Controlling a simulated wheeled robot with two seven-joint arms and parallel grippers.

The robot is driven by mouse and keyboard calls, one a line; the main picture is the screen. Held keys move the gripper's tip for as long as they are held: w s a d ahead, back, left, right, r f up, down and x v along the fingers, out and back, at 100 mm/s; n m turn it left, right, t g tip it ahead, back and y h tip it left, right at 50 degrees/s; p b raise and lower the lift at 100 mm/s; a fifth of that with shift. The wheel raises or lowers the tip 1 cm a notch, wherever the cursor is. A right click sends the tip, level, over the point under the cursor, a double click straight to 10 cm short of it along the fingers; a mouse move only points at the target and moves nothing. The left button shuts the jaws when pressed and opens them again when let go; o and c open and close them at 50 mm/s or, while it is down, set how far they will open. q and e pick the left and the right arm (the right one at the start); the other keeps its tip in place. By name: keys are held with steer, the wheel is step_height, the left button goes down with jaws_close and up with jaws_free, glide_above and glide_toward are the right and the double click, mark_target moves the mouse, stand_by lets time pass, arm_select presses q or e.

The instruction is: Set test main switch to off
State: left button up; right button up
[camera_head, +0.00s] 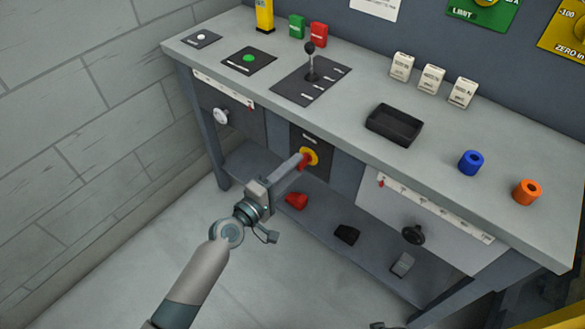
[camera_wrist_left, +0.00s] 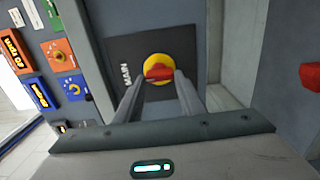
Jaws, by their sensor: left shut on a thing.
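The main switch (camera_head: 312,156) is a yellow disc with a red handle on a dark panel, set in the front of the bench below its top. In the left wrist view the main switch (camera_wrist_left: 156,66) sits on a black plate lettered MAIN. My left gripper (camera_head: 303,162) reaches it from the front left. In the wrist view the fingers of my left gripper (camera_wrist_left: 160,77) are shut on the red handle, one on each side. The handle lies across the picture there. The fingers cover part of the switch in the head view.
The bench top (camera_head: 345,115) carries a black lever (camera_head: 310,62), a green button (camera_head: 249,58), a black tray (camera_head: 394,125), and blue (camera_head: 471,162) and orange (camera_head: 527,192) rings. A lower shelf holds a red object (camera_head: 297,201).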

stand_by(0.3)
arm_select(q)
steer(key=o, duration=1)
steer(key=shift+o, duration=0.2)
steer(key=shift+s+a, duration=0.1)
steer(key=b+v, duration=0.2)
steer(key=v, duration=1.5)
steer(key=shift+b, duration=0.4)
arm_select(e)
step_height(320, 180, up, 8)
steer(key=shift+a, duration=0.15)
arm_select(q)
steer(key=shift+f, duration=0.1)
arm_select(e)
steer(key=shift+w+f, duration=0.1)
